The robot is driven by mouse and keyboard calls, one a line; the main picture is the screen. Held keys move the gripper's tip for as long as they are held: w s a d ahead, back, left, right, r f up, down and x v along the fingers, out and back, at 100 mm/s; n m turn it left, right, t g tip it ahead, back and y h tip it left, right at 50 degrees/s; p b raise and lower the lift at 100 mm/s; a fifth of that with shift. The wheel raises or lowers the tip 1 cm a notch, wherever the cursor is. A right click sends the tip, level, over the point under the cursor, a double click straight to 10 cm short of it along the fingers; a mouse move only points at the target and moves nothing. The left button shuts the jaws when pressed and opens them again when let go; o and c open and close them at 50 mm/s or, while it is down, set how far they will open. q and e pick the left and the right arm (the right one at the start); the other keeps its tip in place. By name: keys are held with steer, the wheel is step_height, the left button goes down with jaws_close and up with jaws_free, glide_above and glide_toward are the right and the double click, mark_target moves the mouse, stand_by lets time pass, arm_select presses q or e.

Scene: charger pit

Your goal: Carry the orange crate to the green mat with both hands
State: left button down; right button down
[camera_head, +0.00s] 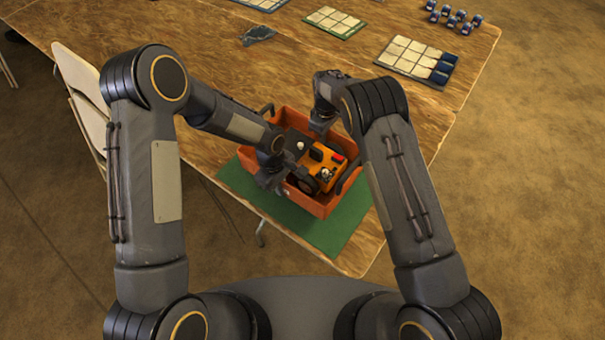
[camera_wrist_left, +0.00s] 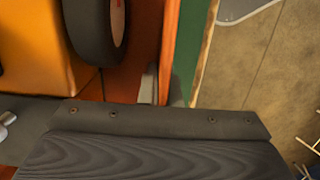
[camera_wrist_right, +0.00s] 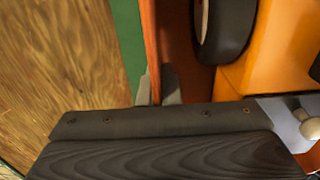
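An orange machine (camera_head: 323,165) with black wheels lies in the crate. My left gripper (camera_head: 268,182) is at the crate's lower-left wall, and a grey fingertip lies against the wall's inner face in the left wrist view (camera_wrist_left: 152,85). The other fingertip is not clear. My right gripper (camera_head: 320,127) is at the upper-right wall, with fingertips close on both sides of it in the right wrist view (camera_wrist_right: 156,88).
The wooden table (camera_head: 300,75) bears several flat panel trays (camera_head: 416,60) and small blue pieces (camera_head: 453,17) toward the back. A dark flat piece (camera_head: 257,34) lies behind the crate. A light folding chair (camera_head: 85,95) stands at the left edge. The table's near edge is close to the mat.

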steer(key=shift+r, duration=0.1)
arm_select(q)
steer(key=c, duration=1.6)
jaws_free()
steer(key=shift+c, duration=0.2)
arm_select(e)
steer(key=c, duration=1.6)
jaws_free()
steer(key=shift+c, duration=0.2)
arm_select(q)
steer(key=r, duration=0.7)
steer(key=a+r, duration=0.1)
steer(key=r, duration=0.3)
steer(key=shift+w+a+r, duration=0.1)
steer(key=shift+w+r, duration=0.25)
steer(key=shift+w, duration=0.05)
steer(key=shift+r, duration=0.1)
arm_select(e)
steer(key=shift+r, duration=0.25)
step_height(320, 180, up, 11)
steer(key=shift+r, duration=0.2)
